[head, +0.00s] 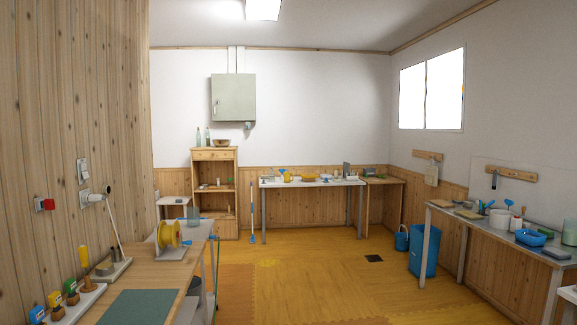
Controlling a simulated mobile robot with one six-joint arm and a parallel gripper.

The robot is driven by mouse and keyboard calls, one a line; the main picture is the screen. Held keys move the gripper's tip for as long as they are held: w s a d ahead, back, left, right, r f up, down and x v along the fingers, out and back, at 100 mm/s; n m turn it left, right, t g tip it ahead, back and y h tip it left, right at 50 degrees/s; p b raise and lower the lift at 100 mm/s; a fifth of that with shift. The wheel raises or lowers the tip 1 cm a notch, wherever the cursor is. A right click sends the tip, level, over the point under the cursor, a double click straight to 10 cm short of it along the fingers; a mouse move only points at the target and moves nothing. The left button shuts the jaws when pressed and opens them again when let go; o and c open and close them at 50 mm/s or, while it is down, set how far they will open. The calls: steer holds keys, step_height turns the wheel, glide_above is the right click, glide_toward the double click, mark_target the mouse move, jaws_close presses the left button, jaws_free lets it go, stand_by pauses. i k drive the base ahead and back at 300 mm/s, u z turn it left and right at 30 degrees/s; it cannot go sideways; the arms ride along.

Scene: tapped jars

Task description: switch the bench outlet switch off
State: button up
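On the wooden wall at the left, above the bench, is a white switch plate (83,169). Just below it is a white outlet (84,199) with a plug in it and a pale cord running down to the bench. A red switch on a grey box (45,204) is further left on the same wall. I cannot tell which of these is the bench outlet switch, nor any switch position at this size. My gripper is not in view.
The near-left wooden bench (165,272) holds a green mat (137,307), a yellow spool (169,236) and several colourful-handled tools. A blue bin (424,252) stands by the right table. The middle of the yellow floor (310,270) is mostly clear.

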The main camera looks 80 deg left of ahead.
mark_target(84, 167)
steer(key=u, duration=3.75)
steer(key=i, duration=1.7)
steer(key=u, duration=0.05)
steer(key=k, duration=0.55)
steer(key=z, duration=0.8)
